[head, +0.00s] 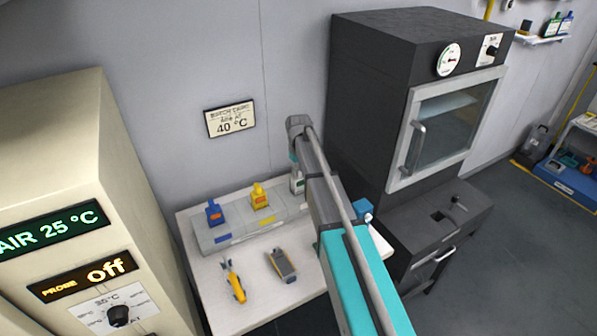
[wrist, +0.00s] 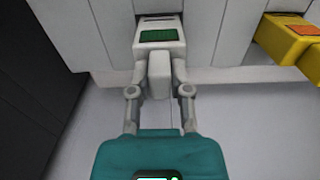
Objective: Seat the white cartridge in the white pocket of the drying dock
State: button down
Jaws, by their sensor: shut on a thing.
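The white cartridge (wrist: 160,36) with a green label is in the wrist view, its handle between the fingers of my gripper (wrist: 159,72). My gripper is shut on it. The cartridge is at the pale grey drying dock (wrist: 220,75), with a dark slot edge just beyond it. I cannot tell how deep it sits.
A blue cartridge (head: 214,212) and a yellow cartridge (head: 259,197) stand on the dock to the left. A yellow tool (head: 234,283) and a grey handheld device (head: 281,265) lie on the table in front. A dark oven (head: 375,100) stands close on the right.

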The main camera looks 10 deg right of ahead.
jog(key=shift+f+b, duration=0.3)
jog(key=shift+f, duration=0.05)
jog(key=shift+c, duration=2.4)
grip_release()
jog(key=shift+r, duration=0.2)
notch_tip(320, 180, up, 12)
jog(key=p, duration=1.2)
jog(key=shift+f, duration=0.2)
jog(key=s+f+m+b, duration=0.1)
jog(key=s+f+b, duration=0.1)
jog(key=s, duration=1.2)
jog(key=s+f+m+b, duration=0.2)
jog(key=s+f+b, duration=0.1)
jog(key=s, duration=1.2)
jog(key=shift+f+m, duration=0.15)
jog(key=shift+m, duration=0.15)
jog(key=shift+d, duration=0.1)
